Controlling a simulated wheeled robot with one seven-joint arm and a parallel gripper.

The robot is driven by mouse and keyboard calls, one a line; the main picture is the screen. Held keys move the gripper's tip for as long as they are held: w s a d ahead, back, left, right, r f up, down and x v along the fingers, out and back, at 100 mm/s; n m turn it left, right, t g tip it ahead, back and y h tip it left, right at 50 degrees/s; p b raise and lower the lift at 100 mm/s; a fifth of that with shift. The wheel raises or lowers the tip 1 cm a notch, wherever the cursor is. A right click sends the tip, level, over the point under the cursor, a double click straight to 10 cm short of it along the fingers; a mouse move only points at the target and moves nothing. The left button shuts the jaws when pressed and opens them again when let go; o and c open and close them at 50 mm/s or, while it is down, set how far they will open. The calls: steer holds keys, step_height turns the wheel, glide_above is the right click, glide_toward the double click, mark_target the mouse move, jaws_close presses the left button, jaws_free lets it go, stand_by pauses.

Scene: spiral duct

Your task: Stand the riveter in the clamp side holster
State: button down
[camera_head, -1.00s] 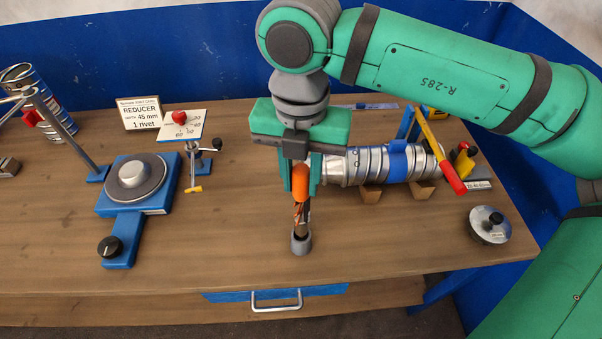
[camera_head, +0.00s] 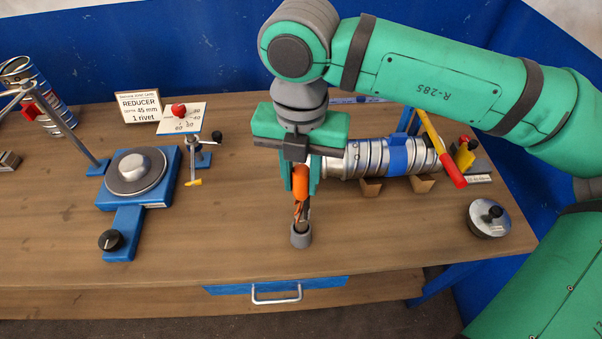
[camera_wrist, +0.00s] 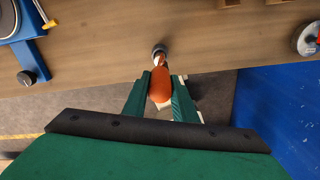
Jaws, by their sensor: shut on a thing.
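My gripper (camera_head: 301,185) is shut on an orange-handled tool, the apparent riveter (camera_head: 301,188), and holds it upright over the front middle of the bench. In the wrist view, the orange handle (camera_wrist: 160,86) sits between my two green fingers. The tool's lower metal end meets the mouth of a small grey cup, apparently the holster (camera_head: 301,235), standing on the bench. The cup also shows in the wrist view (camera_wrist: 159,50). How deep the tool's tip sits in the cup is hidden.
A metal spiral duct (camera_head: 350,160) with a blue band lies on wooden blocks behind right of my gripper. A red-handled lever (camera_head: 452,170) stands at its right end. A blue turntable fixture (camera_head: 125,220) stands left.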

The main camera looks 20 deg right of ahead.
steer(key=shift+f, duration=1.35)
steer(key=c, duration=1.4)
jaws_free()
steer(key=shift+o, duration=0.2)
step_height(320, 180, up, 10)
steer(key=shift+w+a+r, duration=0.1)
steer(key=shift+r, duration=0.3)
